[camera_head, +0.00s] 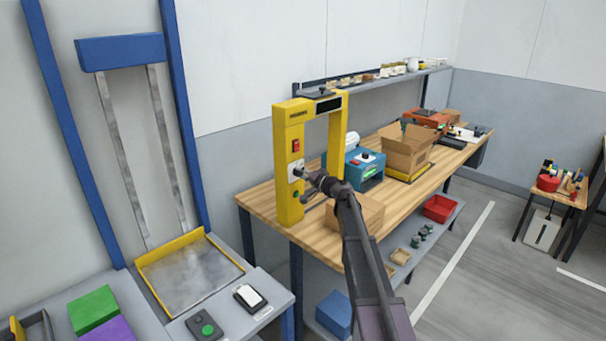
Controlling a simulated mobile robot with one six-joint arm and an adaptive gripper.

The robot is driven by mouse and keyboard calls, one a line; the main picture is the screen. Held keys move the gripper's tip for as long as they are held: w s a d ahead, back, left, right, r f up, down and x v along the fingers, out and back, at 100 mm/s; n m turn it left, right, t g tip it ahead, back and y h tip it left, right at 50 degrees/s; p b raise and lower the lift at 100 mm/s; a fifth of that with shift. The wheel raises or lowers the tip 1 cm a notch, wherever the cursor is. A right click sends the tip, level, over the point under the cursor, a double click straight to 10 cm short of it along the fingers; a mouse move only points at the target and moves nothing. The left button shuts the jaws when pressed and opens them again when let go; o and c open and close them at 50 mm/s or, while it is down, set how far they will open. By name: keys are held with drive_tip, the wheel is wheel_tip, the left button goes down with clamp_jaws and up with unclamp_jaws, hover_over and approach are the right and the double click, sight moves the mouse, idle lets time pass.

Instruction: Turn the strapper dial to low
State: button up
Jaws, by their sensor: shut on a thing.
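The strapper (288,145) is a yellow arch-shaped machine at the near end of the wooden workbench. Its post carries a red switch (296,146), a pale dial plate (293,178) below it, and a green button (296,193) lower down. My gripper (302,172) reaches the dial plate from the right and is shut on the dial. The gripper covers most of the dial, so its pointer and setting cannot be read.
On the workbench (262,196) stand a blue machine (368,170) and an open cardboard box (405,148). Another box (365,212) sits behind my arm. A yellow-edged metal platform (195,275) is at left. Clear floor (475,285) lies at right.

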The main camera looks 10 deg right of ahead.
drive_tip(key=shift+w+n, duration=0.1)
drive_tip(key=shift+n, duration=0.4)
drive_tip(key=o, duration=1.1)
drive_tip(key=shift+o, duration=0.2)
drive_tip(key=v, duration=1.2)
